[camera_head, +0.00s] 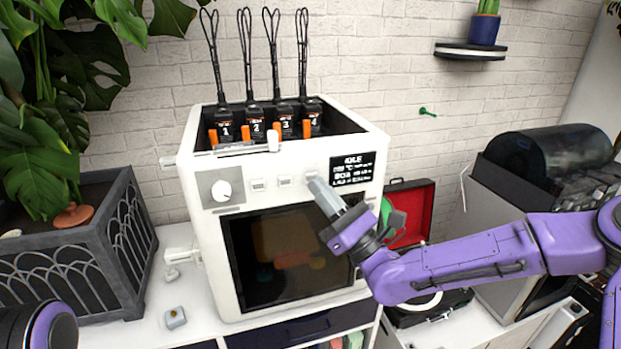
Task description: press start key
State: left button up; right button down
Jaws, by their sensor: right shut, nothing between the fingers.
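A white boxy machine (207,258) stands on the bench, with a dark window (285,250) in its front. Its upper front panel carries a round knob (221,190), a row of small pale keys and a black display (352,169) whose top line reads IDLE. The left key (258,185) and middle key (285,181) show clear. A third key (311,175) lies just at my fingertips. Key labels are too small to read. My right gripper (319,188) is shut and empty, its tips at or very near that third key; contact cannot be told. My left gripper is out of view.
Several numbered black cartridges (255,126) with cables sit in the machine's top. A planter (85,250) stands at left, an open red-lined case (412,215) behind my right arm, and a grey machine (497,200) at right. A small block (175,317) lies on the bench.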

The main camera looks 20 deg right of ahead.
jog(key=shift+w, duration=0.1)
dwell(0.7)
jog(key=shift+w, duration=0.35)
jog(key=shift+w, duration=0.35)
dwell(0.5)
jog(key=shift+s, duration=0.8)
jog(key=s, duration=0.5)
jog(key=shift+d, duration=0.1)
dwell(0.7)
